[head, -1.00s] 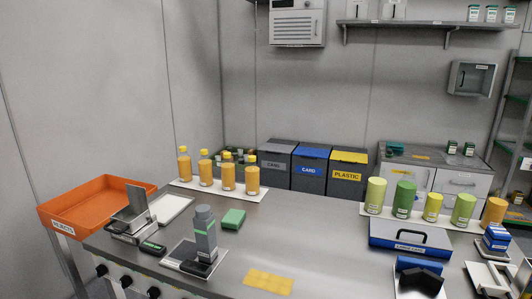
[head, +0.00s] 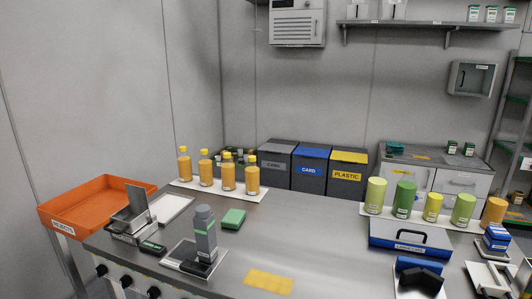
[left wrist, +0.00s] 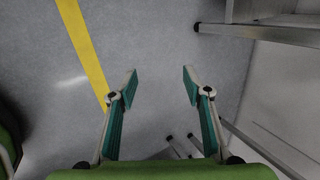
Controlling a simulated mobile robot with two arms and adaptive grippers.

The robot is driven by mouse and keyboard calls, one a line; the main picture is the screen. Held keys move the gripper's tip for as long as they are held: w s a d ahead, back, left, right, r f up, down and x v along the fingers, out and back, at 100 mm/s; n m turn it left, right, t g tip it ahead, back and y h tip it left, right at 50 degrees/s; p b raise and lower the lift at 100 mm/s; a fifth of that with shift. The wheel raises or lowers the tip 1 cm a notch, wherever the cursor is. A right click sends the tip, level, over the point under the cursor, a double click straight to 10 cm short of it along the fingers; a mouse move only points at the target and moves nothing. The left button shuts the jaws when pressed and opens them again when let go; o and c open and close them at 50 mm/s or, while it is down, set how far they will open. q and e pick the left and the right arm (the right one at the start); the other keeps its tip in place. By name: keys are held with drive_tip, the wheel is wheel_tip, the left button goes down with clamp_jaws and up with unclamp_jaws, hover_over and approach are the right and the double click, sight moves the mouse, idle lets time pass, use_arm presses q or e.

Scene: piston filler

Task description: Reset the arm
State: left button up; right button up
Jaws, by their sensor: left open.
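In the left wrist view my left gripper (left wrist: 158,88) is open and empty, its two fingers apart. It hangs over a grey floor (left wrist: 160,40) with a yellow line (left wrist: 84,45) to its left. Neither of my arms shows in the head view, and my right gripper is in no view. The steel worktable (head: 320,235) in the head view has no gripper over it.
An orange tray (head: 75,213) stands at the table's left end. Bottles (head: 227,177) and green cylinders (head: 404,199) line the back. A grey device (head: 205,235) stands at the front. In the left wrist view metal legs (left wrist: 260,33) stand at right.

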use_arm(q)
drive_tip(key=s+d+f+n+h, duration=0.1)
drive_tip(key=d+f, duration=0.3)
drive_tip(key=d, duration=1.6)
drive_tip(key=s+d+f+n+h+p, duration=0.1)
drive_tip(key=d+f+h, duration=0.3)
drive_tip(key=d, duration=1.6)
drive_tip(key=shift+s+f, duration=0.55)
drive_tip(key=shift+s, duration=0.05)
